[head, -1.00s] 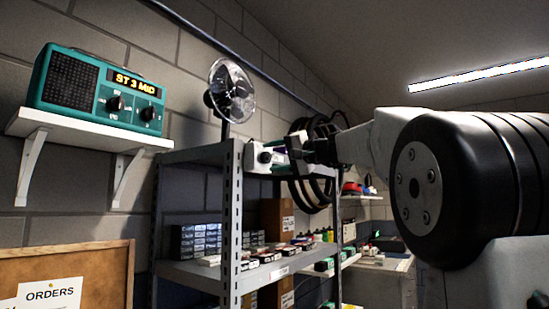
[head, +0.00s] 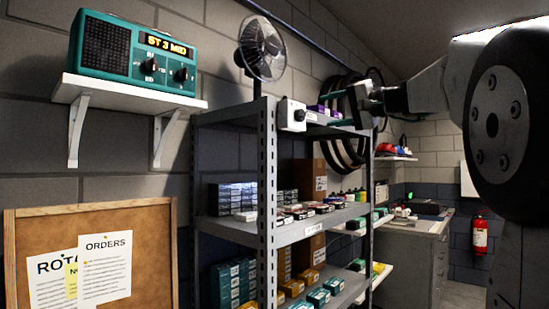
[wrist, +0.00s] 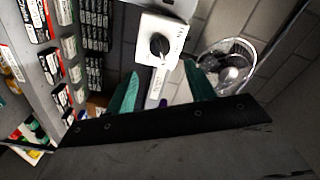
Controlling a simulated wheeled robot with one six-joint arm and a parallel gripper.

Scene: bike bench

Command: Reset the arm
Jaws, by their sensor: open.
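My gripper (head: 342,108) is open and empty in the head view, in front of the shelf unit's top level. Its two teal fingers also show in the wrist view (wrist: 160,88), spread apart. A white box with a black knob (head: 293,115) is at the shelf's upper front corner, left of my gripper in the head view. In the wrist view the white knob box (wrist: 162,42) sits beyond the fingertips, with a visible gap. Its lower part runs down between the fingers.
A clear-bladed fan (head: 262,50) stands above the shelf unit (head: 268,200), which holds several small boxes. A teal radio (head: 135,55) is on a wall shelf (head: 130,92). A corkboard (head: 150,235) is at lower left. A fire extinguisher (head: 480,236) hangs at right.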

